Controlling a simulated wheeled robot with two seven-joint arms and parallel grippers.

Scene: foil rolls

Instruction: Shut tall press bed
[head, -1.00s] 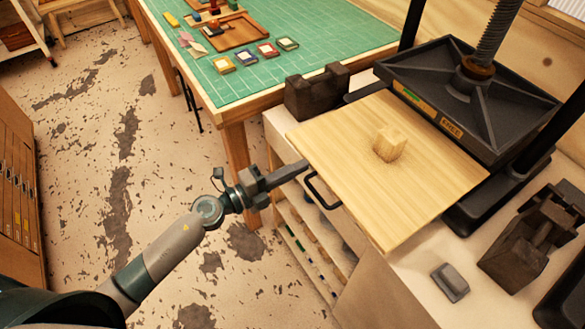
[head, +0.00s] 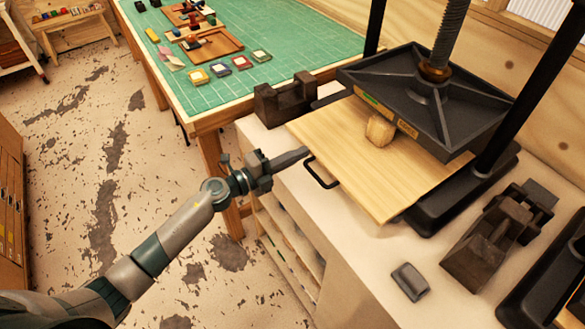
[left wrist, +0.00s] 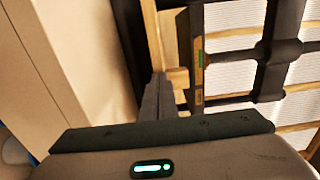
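The press bed (head: 345,160) is a pale wooden board sticking partway out of the tall black press. A wooden block (head: 380,130) sits on it at the front edge of the black platen (head: 430,95). A black handle (head: 322,174) is on the bed's front edge. My left gripper (head: 304,153) has its fingers together, with the tips at the bed's front edge beside the handle; exact contact is unclear. The left wrist view shows the closed fingers (left wrist: 158,98) and the press's labelled edge (left wrist: 197,70). My right gripper is out of view.
A dark metal block (head: 285,100) stands left of the bed. A grey block (head: 410,282) and a dark clamp-like tool (head: 495,240) sit on the white cabinet top to the right. A green-topped table (head: 290,50) is behind. Floor at left is clear.

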